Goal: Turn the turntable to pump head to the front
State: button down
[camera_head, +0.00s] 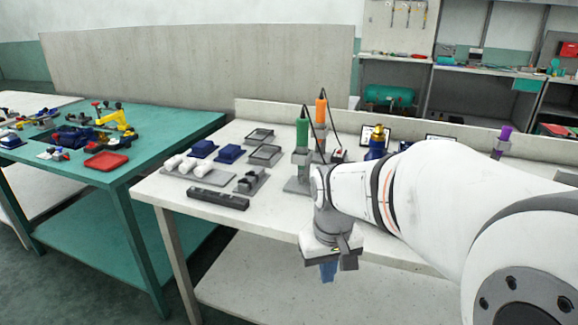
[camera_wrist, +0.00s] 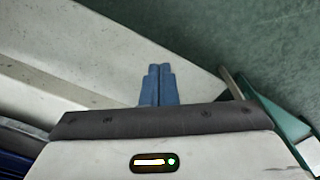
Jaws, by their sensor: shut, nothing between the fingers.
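My gripper (camera_head: 328,271) hangs in front of the white table's front edge, with its blue fingers pointing down. In the wrist view its fingers (camera_wrist: 158,84) are together with nothing between them. A blue part with a brass top (camera_head: 377,140) stands on the white table behind my arm, apart from the gripper. Its lower part is hidden by the arm, and I cannot tell whether it is the pump head. I cannot make out the turntable; my arm covers much of the table's right side.
The white table (camera_head: 222,222) holds white cylinders (camera_head: 188,167), blue blocks (camera_head: 230,153), grey trays (camera_head: 265,154) and a dark bar (camera_head: 218,198). Green (camera_head: 302,133) and orange (camera_head: 321,108) tools stand upright near its middle. A green table (camera_head: 150,122) stands at left.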

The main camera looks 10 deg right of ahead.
jog(key=w+d+r+n+g+p, duration=0.1)
jog(key=w+d+r+p, duration=0.25)
jog(key=w+p, duration=0.4)
jog(key=w+d+r+g+p, duration=0.1)
jog(key=w+d+r+p, duration=0.3)
jog(key=w, duration=0.6)
jog(key=w+d+r+n+g+p, duration=0.1)
jog(key=w+d+r+p, duration=0.1)
jog(key=w+r+p, duration=0.5)
jog(key=x, duration=0.4)
jog(key=w+x, duration=0.1)
jog(key=x, duration=0.7)
jog(key=shift+w+f+b, duration=0.15)
jog(key=shift+w+b, duration=0.1)
jog(key=shift+b, duration=0.05)
jog(key=s, duration=0.3)
jog(key=shift+d, duration=0.35)
jog(key=shift+s+d+f+p, duration=0.15)
jog(key=shift+s+p, duration=0.15)
jog(key=shift+s, duration=0.15)
